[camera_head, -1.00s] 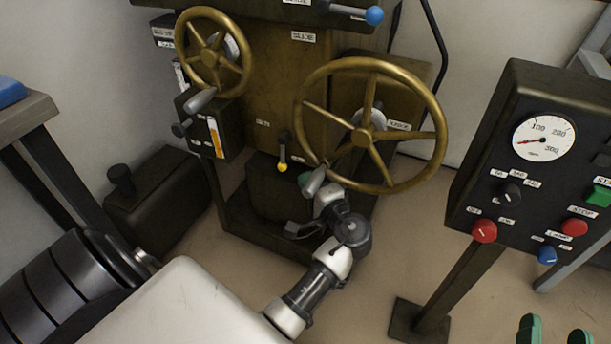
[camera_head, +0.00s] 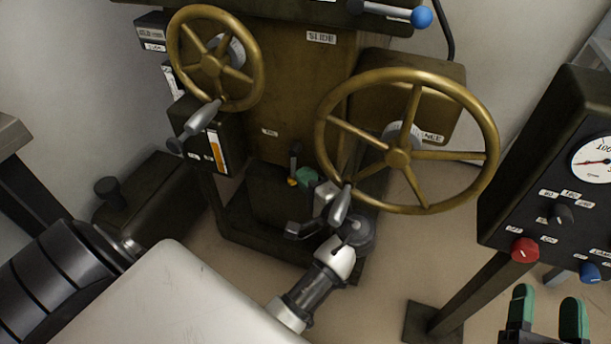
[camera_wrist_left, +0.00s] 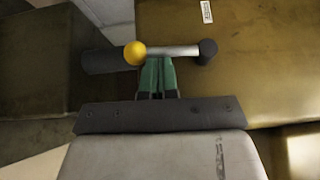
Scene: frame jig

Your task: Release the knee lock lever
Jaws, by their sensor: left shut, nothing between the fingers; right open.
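In the left wrist view the lever (camera_wrist_left: 172,52) lies across the picture, yellow ball at left and dark pivot at right. My left gripper (camera_head: 307,178) is shut and empty, right beside the ball end. Its green fingertips (camera_wrist_left: 157,62) reach the rod's edge between ball and pivot; I cannot tell whether they touch. My right gripper (camera_head: 548,312) is open and empty at the lower right, far from the lever.
A large brass handwheel (camera_head: 398,157) with a grey handle hangs close above my left wrist. A smaller handwheel (camera_head: 215,63) is at upper left. A control panel (camera_head: 550,185) on a post stands at right. Bare floor (camera_head: 400,255) lies between machine and post.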

